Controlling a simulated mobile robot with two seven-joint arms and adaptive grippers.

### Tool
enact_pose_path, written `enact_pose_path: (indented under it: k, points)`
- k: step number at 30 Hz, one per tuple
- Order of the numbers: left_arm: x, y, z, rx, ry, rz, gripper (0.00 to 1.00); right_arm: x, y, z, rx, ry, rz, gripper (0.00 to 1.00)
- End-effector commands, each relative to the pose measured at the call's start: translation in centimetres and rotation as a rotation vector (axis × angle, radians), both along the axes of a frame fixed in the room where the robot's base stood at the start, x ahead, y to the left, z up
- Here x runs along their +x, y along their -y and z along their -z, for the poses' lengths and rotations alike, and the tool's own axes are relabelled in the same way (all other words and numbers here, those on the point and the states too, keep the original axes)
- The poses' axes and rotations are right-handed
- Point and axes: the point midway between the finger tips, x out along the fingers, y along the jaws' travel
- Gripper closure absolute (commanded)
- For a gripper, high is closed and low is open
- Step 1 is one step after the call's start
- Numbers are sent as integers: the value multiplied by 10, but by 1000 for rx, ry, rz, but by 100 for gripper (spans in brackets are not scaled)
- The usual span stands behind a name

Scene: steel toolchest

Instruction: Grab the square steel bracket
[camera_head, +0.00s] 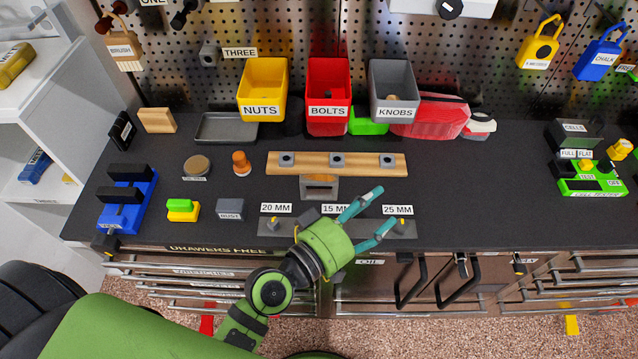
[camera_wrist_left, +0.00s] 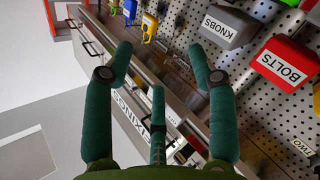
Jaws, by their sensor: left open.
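A square steel bracket (camera_head: 320,187), grey with a dark opening in its front, stands on the dark bench top just in front of the wooden strip. My left gripper (camera_head: 386,206) reaches in from the front left, to the right of the bracket and nearer the bench front. Its teal fingers are spread and empty, pointing up and right over the 25 mm label. In the left wrist view the fingers (camera_wrist_left: 160,50) are also apart with nothing between them. I cannot make out the bracket in that view. My right gripper is not in view.
The wooden strip (camera_head: 385,164) with steel blocks lies behind the bracket. Yellow (camera_head: 262,88), red (camera_head: 328,95) and grey (camera_head: 393,90) bins stand at the back. A flat steel plate (camera_head: 270,226) lies in front, partly under my arm. The bench right of centre is clear.

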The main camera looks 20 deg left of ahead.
Motion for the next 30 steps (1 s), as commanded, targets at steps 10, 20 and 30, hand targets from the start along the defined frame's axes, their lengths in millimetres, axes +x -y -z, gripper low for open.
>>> enact_pose_path:
  k: [10,20,30]
  points:
    - [44,-88,-17,-736,-126,-696,43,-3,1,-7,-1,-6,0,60]
    - [31,-96,55,-853,-420,-979,43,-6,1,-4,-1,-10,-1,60]
    - [66,-113,75,-856,-424,-984,43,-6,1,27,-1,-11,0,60]
